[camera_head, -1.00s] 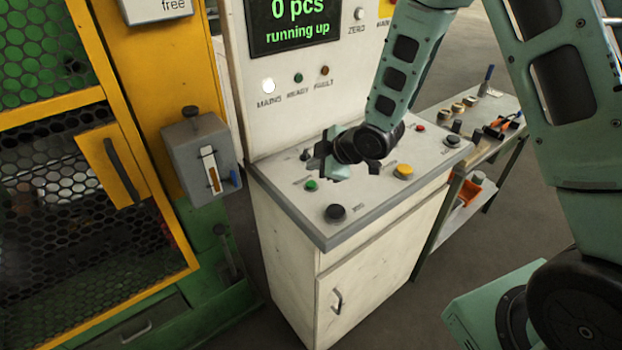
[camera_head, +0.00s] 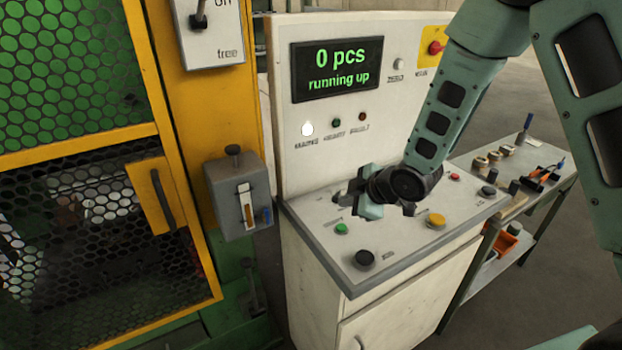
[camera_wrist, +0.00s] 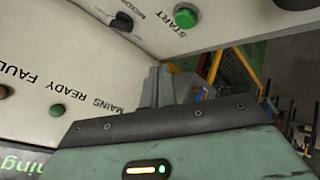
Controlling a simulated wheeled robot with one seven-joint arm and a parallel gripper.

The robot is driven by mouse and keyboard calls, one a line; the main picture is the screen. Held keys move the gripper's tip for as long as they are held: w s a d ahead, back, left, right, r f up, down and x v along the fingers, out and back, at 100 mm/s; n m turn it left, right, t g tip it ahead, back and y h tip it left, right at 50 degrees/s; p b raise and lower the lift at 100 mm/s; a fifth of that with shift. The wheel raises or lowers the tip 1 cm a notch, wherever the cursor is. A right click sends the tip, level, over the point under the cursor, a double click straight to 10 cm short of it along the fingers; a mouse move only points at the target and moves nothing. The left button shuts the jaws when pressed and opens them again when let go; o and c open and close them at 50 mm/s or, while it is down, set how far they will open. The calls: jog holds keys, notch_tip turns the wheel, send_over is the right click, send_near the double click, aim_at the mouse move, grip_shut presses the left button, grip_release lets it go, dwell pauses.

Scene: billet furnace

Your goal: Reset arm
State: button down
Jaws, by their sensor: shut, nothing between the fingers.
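My gripper (camera_head: 352,192) is above the sloped top of the control cabinet (camera_head: 400,290), in front of its upright panel. In the wrist view my gripper's fingers (camera_wrist: 160,88) are shut with nothing between them. The green START button (camera_wrist: 186,16) and the MODE knob (camera_wrist: 122,21) show close by in that view. In the head view the green button (camera_head: 341,229) lies just below my gripper, with a black knob (camera_head: 365,259) nearer the front edge. My arm reaches in from the upper right.
The display (camera_head: 337,68) reads "0 pcs running up", and the white MAINS lamp (camera_head: 307,128) is lit. A yellow-framed mesh door (camera_head: 150,135) and grey box (camera_head: 239,195) stand at left. A bench (camera_head: 548,185) with tools stands at right. A yellow button (camera_head: 436,220) is on the cabinet top.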

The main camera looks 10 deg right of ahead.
jog(key=shift+s+a+r, duration=0.1)
jog(key=shift+a+r, duration=0.05)
jog(key=s+a+r+m+g+h, duration=0.1)
jog(key=s+a+r+m+g, duration=0.1)
jog(key=s, duration=0.8)
jog(key=s+a+r+m+g+h+b, duration=0.1)
jog(key=s+a+r+m+g, duration=0.1)
jog(key=s, duration=0.9)
jog(key=s+a+r+m+g+h+b, duration=0.1)
jog(key=s+a+r+m+g+h, duration=0.1)
jog(key=s, duration=0.9)
notch_tip(320, 180, up, 3)
jog(key=shift+s+a+r+m+g, duration=0.1)
jog(key=shift+s+a+m+g, duration=0.2)
jog(key=shift+m+g, duration=0.5)
jog(key=shift+w, duration=0.15)
